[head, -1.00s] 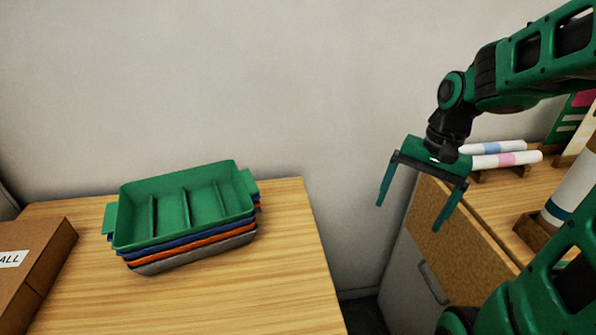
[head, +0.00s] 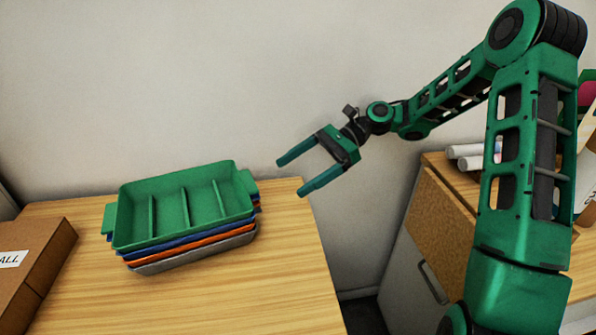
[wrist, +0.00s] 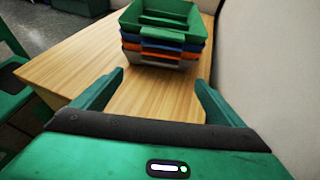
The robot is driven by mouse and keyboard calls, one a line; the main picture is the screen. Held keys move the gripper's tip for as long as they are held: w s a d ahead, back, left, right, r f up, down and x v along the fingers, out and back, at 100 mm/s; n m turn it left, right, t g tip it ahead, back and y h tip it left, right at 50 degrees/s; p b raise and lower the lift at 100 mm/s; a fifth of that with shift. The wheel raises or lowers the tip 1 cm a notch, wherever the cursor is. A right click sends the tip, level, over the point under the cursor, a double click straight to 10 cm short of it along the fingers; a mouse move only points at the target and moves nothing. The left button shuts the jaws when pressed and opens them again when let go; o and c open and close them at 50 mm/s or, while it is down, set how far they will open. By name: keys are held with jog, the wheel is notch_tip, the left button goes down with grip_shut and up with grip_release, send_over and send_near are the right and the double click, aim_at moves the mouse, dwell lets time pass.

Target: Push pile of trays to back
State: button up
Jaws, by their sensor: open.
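A pile of trays (head: 182,207) stands on the wooden table (head: 285,285), a green divided tray on top with blue, orange and grey ones below. The pile sits a little in front of the wall, slightly angled. My gripper (head: 288,177) is open and empty, above the right back part of the table, to the right of the pile and apart from it. Its fingers point left towards the pile. In the wrist view the pile (wrist: 160,38) is ahead, between and beyond the two open fingers (wrist: 158,86).
A cardboard box (head: 38,262) lies at the table's left front. The wall (head: 230,80) runs behind the table. A gap separates the table from a cabinet (head: 415,270) on the right, which bears white rolls (head: 468,156). The tabletop right of the pile is clear.

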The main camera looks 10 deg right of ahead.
jog(key=shift+r, duration=0.1)
jog(key=shift+a, duration=0.1)
jog(key=x, duration=1)
jog(key=shift+s+a, duration=0.1)
jog(key=shift+a, duration=0.25)
jog(key=shift+c, duration=0.3)
jog(key=c, duration=1.2)
